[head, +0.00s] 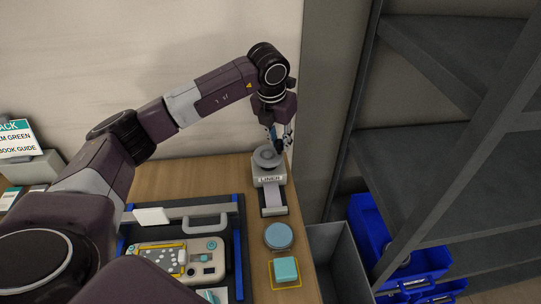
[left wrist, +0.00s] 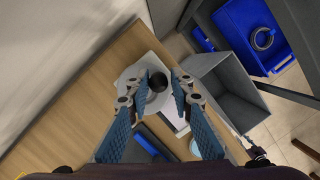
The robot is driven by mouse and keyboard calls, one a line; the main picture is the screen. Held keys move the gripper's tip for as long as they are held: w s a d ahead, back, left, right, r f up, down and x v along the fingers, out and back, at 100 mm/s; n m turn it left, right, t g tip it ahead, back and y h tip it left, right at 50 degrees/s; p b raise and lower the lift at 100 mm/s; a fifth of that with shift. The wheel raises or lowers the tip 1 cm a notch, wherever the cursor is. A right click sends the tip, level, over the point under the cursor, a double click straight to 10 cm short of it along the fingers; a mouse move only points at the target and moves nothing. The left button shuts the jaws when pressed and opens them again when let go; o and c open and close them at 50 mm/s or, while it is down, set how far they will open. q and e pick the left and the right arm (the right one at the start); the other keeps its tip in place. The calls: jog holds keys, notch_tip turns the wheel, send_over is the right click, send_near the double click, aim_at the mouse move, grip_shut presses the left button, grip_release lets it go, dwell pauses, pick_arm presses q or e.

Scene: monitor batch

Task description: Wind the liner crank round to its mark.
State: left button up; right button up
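The liner unit (head: 270,181) is a small grey device labelled LINER, near the right edge of the wooden table. It has a round grey top and a pale strip running out in front. In the left wrist view a dark round knob (left wrist: 157,82), seemingly the crank handle, stands over its grey top (left wrist: 130,76). My left gripper (head: 280,138) points down over the unit; in its wrist view the two fingers (left wrist: 159,88) stand apart on either side of the knob, with no clear grip on it. I cannot make out the mark. My right gripper is not in view.
In front of the liner are a round blue pad (head: 278,235) and a teal block (head: 286,269). A dark tray (head: 238,226) with a beige device (head: 206,258) lies to the left. A grey bin (head: 336,262), blue crates (head: 372,228) and a dark shelf (head: 440,168) are right of the table.

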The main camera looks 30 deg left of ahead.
pick_arm(q)
jog(key=o, duration=0.4)
jog(key=shift+s+r, duration=0.1)
jog(key=shift+r, duration=0.05)
jog(key=shift+c, duration=0.2)
jog(key=shift+a, duration=0.1)
jog(key=shift+a, duration=0.1)
jog(key=shift+w+p+v, duration=0.25)
jog(key=shift+p+v, duration=0.35)
jog(key=shift+v, duration=0.35)
jog(key=shift+w+p+v, duration=0.2)
jog(key=shift+p+v, duration=0.45)
jog(key=shift+v, duration=0.35)
jog(key=shift+w+p+v, duration=0.25)
jog(key=shift+p+v, duration=0.35)
jog(key=shift+v, duration=0.35)
jog(key=shift+w+r, duration=0.1)
jog(key=shift+r, duration=0.05)
